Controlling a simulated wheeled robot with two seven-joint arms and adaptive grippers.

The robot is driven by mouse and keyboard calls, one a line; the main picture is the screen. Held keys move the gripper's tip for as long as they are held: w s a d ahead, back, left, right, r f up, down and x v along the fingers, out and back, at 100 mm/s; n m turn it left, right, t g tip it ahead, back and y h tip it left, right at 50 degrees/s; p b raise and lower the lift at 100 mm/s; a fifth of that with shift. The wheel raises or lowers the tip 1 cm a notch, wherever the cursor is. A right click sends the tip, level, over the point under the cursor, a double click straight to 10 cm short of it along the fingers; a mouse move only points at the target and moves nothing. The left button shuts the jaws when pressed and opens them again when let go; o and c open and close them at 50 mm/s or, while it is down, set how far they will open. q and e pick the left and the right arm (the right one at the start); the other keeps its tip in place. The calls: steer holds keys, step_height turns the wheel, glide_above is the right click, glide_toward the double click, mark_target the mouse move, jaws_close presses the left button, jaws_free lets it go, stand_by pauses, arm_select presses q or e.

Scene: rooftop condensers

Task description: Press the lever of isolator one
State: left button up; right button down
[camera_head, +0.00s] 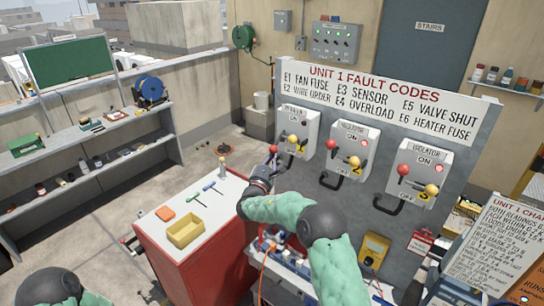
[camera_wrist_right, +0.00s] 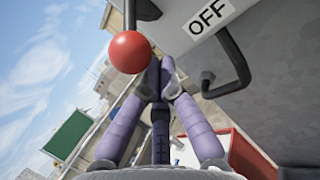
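The middle isolator (camera_head: 349,150) and right isolator (camera_head: 419,172) stand alongside, with black handles below. The OFF label (camera_wrist_right: 208,14) is near the knob.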

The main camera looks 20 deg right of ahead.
steer(key=shift+s+a+r, duration=0.1)
steer(key=shift+s, duration=0.1)
stand_by(0.4)
steer(key=shift+s+a+r+g+y+p, duration=0.2)
steer(key=shift+r+g+y+p, duration=0.1)
steer(key=shift+g+y+p, duration=0.15)
steer(key=shift+r+m+g, duration=0.1)
steer(key=shift+m+g, duration=0.2)
steer(key=shift+g, duration=0.05)
steer(key=shift+a+r+g+y+p, duration=0.2)
steer(key=shift+r+g+y+p, duration=0.15)
steer(key=shift+g+y+p, duration=0.15)
step_height(320, 180, up, 11)
steer(key=s+a+m+g+y+p, duration=0.1)
steer(key=g+y+p, duration=0.3)
steer(key=p, duration=0.9)
steer(key=shift+a+f+m+g, duration=0.15)
steer(key=shift+a+m+g, duration=0.1)
steer(key=shift+m+g, duration=0.3)
